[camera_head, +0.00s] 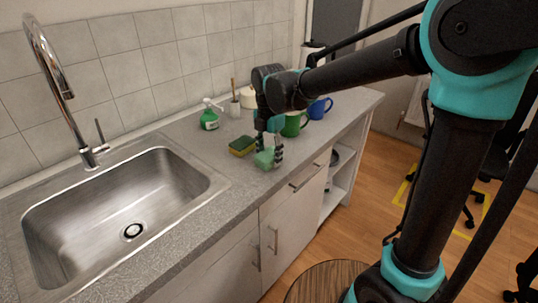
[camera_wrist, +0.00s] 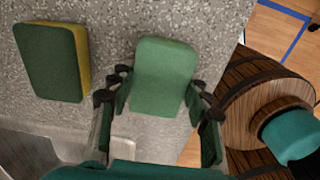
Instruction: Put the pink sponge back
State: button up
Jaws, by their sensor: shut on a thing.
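A sponge with a green face (camera_wrist: 163,70) sits between the fingers of my gripper (camera_wrist: 158,92) in the wrist view. The head view shows it as a pale green block (camera_head: 264,159) at the counter's front part. No pink shows on it in either view. My gripper (camera_head: 269,153) is shut on this sponge from both sides and points down. I cannot tell whether the sponge touches the counter. A second sponge, green and yellow (camera_head: 242,146), lies on the counter just left of my gripper. It also shows at the left of the wrist view (camera_wrist: 50,62).
A steel sink (camera_head: 125,215) with a tap (camera_head: 60,85) is at the left. A green soap bottle (camera_head: 209,118), a green mug (camera_head: 293,124) and a blue mug (camera_head: 320,108) stand farther back. Bare counter (camera_head: 215,150) lies between the sink and the sponges.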

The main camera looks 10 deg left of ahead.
aim_at(269, 153)
jog(key=o, duration=1.1)
jog(key=shift+f, duration=0.1)
notch_tip(269, 153, up, 12)
jog(key=d+f+m+t, duration=0.1)
jog(key=d+f+m, duration=0.45)
jog(key=d, duration=0.25)
jog(key=d+f+m+t, duration=0.1)
jog(key=d+f+m, duration=0.4)
jog(key=d+m, duration=0.25)
jog(key=s+d+f+m, duration=0.3)
jog(key=d+f+m, duration=0.1)
jog(key=d+m, duration=0.1)
jog(key=s+d+f+m+t, duration=0.1)
jog(key=s+d+f+m, duration=0.2)
jog(key=d+m, duration=0.3)
jog(key=s+d+f+m+t, duration=0.1)
jog(key=s+d+f+m, duration=0.2)
jog(key=d+f+m, duration=0.2)
jog(key=shift+s+d+f+m, duration=0.35)
jog(key=shift+d+m, duration=0.1)
jog(key=shift+m, duration=0.05)
